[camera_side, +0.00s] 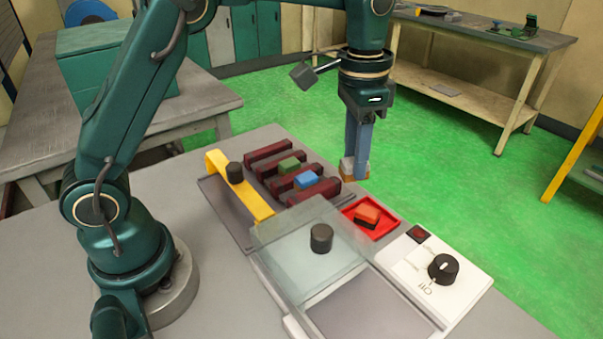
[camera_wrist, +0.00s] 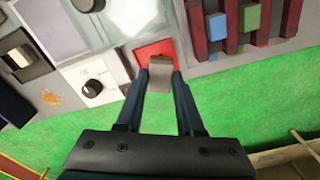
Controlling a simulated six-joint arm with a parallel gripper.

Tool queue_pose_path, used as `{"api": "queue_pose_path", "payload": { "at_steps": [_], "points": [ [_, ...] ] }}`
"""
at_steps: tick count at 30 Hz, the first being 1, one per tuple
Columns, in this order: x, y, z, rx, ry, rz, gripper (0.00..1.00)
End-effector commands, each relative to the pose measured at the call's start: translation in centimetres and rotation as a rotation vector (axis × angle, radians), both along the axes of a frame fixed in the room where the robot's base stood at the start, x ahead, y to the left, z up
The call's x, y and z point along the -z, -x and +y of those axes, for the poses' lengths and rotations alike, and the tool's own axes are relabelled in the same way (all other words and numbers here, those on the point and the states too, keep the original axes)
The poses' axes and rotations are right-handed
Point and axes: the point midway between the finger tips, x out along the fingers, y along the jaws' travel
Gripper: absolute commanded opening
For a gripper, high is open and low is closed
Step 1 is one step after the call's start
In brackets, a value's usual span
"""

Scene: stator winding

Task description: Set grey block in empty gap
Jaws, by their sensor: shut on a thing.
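My gripper (camera_side: 354,172) is shut on a grey block (camera_side: 346,165) with a tan-brown part, held in the air beyond the red tray. In the wrist view the grey block (camera_wrist: 160,78) sits between the fingertips (camera_wrist: 160,84). Dark red bars (camera_side: 316,191) stand in a row on the grey fixture. A blue block (camera_side: 307,180) and a green block (camera_side: 289,165) each sit in a gap between bars. The gap (camera_wrist: 278,22) past the green block, between the last two bars in the wrist view, is empty.
A yellow bracket (camera_side: 240,190) with a black knob stands beside the bars. A clear lid (camera_side: 290,235) with a black knob (camera_side: 321,238) and a white dial panel (camera_side: 455,288) are nearby.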

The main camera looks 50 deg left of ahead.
Motion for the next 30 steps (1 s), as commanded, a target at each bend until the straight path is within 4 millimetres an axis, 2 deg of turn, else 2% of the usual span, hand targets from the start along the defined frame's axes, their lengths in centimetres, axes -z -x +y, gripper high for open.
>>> {"api": "queue_pose_path", "payload": {
  "at_steps": [1, 5, 9, 12, 15, 18, 21, 30],
  "points": [
    [0.2, -0.7, 2.5, -0.025, -0.002, 0.001, 0.00],
    [0.8, -1.5, 8.3, -0.073, -0.005, 0.004, 0.00],
    [1.4, -1.3, 14.2, -0.168, -0.005, 0.012, 0.00],
    [1.7, -0.6, 17.6, -0.256, -0.003, 0.016, 0.00],
    [2.0, 0.2, 20.1, -0.332, -0.001, 0.022, 0.00],
    [2.2, 0.8, 21.6, -0.379, 0.002, 0.027, 0.00],
    [2.3, 1.1, 22.3, -0.402, 0.003, 0.029, 0.00],
    [4.4, 1.3, 22.4, -0.407, 0.004, 0.033, 0.00]
  ]
}}
